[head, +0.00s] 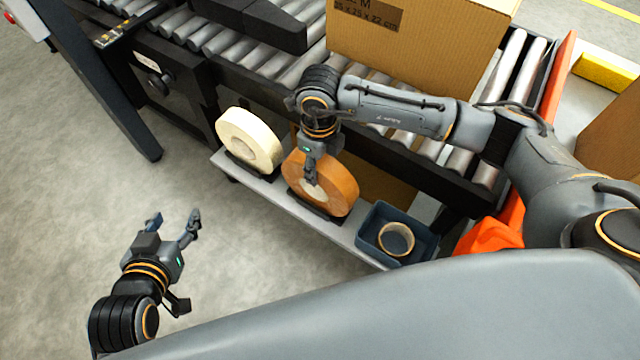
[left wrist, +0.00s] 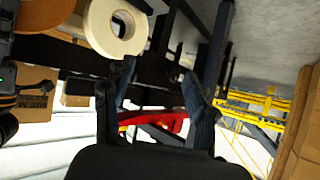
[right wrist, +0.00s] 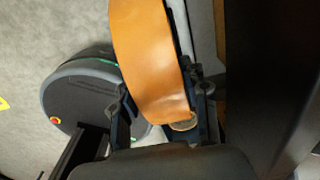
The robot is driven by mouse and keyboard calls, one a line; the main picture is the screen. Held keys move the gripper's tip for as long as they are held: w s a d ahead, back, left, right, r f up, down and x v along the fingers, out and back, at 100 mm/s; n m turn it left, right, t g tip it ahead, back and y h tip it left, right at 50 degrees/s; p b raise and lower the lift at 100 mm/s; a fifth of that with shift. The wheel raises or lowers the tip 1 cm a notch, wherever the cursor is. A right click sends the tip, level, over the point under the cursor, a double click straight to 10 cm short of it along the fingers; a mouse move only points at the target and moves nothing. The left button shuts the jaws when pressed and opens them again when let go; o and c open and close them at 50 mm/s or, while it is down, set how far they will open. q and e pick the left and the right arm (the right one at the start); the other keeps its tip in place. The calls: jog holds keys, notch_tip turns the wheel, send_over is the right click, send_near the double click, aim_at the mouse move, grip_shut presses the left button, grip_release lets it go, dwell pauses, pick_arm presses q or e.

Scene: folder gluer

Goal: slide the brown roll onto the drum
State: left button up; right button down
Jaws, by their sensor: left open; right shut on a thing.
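The brown roll (head: 340,183) stands upright on a low grey shelf in the head view. My right gripper (head: 311,172) reaches down over it and is shut on it. In the right wrist view the brown roll (right wrist: 150,60) lies between the two fingers. Part of a brown roll (left wrist: 45,25) also shows at the upper left of the left wrist view. My left gripper (head: 174,219) is open and empty, over bare floor and apart from the rolls; its spread fingers show in the left wrist view (left wrist: 152,84). I cannot make out the drum in these frames.
A cream roll (head: 236,142) stands left of the brown roll on the shelf (head: 355,238). A blue bin (head: 371,224) with a ring-shaped core (head: 396,239) sits at the right end. Above runs a roller conveyor (head: 190,28) with a carton (head: 420,50). The left floor is clear.

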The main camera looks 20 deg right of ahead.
jog(key=shift+r+p, duration=0.35)
jog(key=shift+r, duration=0.3)
jog(key=shift+r+p, duration=0.35)
jog(key=shift+r, duration=0.1)
jog(key=shift+r+p, duration=0.45)
jog(key=shift+r, duration=0.5)
pick_arm(q)
jog(key=s+a+f+g+y+p, duration=0.1)
jog(key=s+a+f+g, duration=0.1)
jog(key=s, duration=0.4)
jog(key=s+a+f+g+y+p, duration=0.1)
jog(key=s+a+f+g, duration=0.1)
jog(key=s+g, duration=0.3)
jog(key=shift+s+a+f+g, duration=0.15)
jog(key=shift+s+f+g, duration=0.2)
jog(key=shift+s, duration=0.45)
pick_arm(e)
jog(key=shift+r, duration=1.15)
